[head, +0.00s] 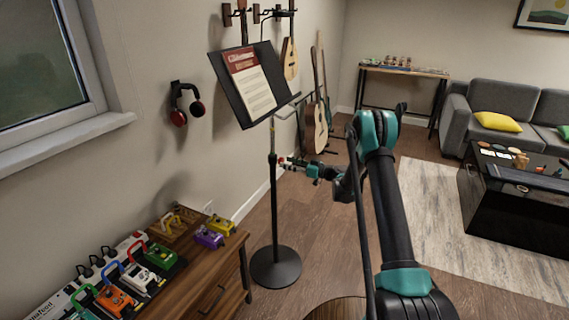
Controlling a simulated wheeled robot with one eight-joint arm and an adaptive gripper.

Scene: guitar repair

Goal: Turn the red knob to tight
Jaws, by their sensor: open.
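The black music stand (274,205) stands upright on a round base in the middle of the head view, with a tilted desk on top. My gripper (287,162) is at the stand's pole, about halfway up, reaching in from the right. A small reddish spot shows at the fingertips beside the pole. It may be the red knob, but it is too small and too covered by the fingers to tell its setting. The jaws are open around or next to it; contact cannot be made out.
A wooden cabinet (215,266) with colourful effect pedals stands at the lower left. Guitars (316,125) lean by the wall behind the stand. Headphones (187,104) hang on the left wall. A black coffee table (515,205) and a grey sofa are at the right. Floor between is clear.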

